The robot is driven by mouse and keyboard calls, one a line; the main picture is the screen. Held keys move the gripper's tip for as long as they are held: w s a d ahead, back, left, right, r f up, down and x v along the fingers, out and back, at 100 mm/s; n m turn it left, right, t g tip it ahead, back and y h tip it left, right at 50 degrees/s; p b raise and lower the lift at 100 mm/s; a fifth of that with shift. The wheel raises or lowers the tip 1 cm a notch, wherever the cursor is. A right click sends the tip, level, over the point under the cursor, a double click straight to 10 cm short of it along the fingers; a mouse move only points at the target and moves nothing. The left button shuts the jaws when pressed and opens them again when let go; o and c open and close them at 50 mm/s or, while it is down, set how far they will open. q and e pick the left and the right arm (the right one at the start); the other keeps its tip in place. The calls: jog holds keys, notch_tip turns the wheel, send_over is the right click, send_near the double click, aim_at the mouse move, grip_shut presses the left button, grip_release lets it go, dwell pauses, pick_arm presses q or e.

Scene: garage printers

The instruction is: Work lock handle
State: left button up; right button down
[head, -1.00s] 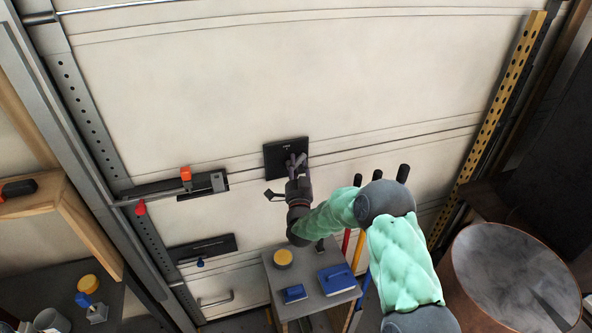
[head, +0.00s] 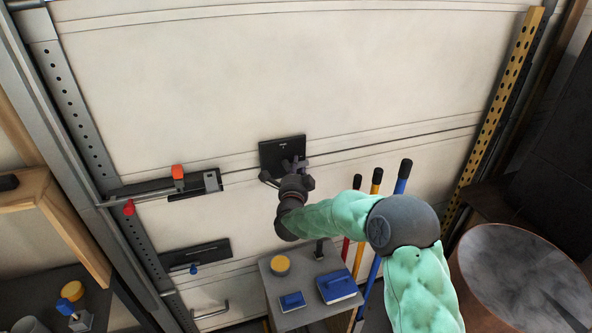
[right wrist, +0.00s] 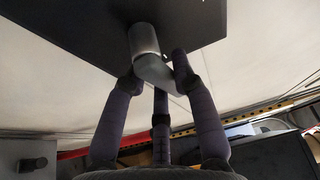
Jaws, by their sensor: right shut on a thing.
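The lock's black plate (head: 280,152) is on the garage door, at the middle of the head view; it also shows in the right wrist view (right wrist: 90,28). A grey metal lock handle (right wrist: 148,55) sticks out from the plate in the right wrist view. My right gripper (head: 294,167) is at the plate's lower right. In the right wrist view its dark fingers (right wrist: 160,78) are closed around the handle, one on each side and one below. In the head view the gripper hides the handle. My left gripper is not in view.
A sliding bolt with an orange knob (head: 178,172) is on the door at left. A lower black plate (head: 195,255) is below it. A small grey table (head: 300,310) with blue boxes stands below my right arm. Coloured poles (head: 376,190) and a round bin (head: 520,270) are at right.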

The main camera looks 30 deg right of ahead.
dwell(0.3)
jog(key=c, duration=1)
grip_release()
jog(key=v, duration=1.2)
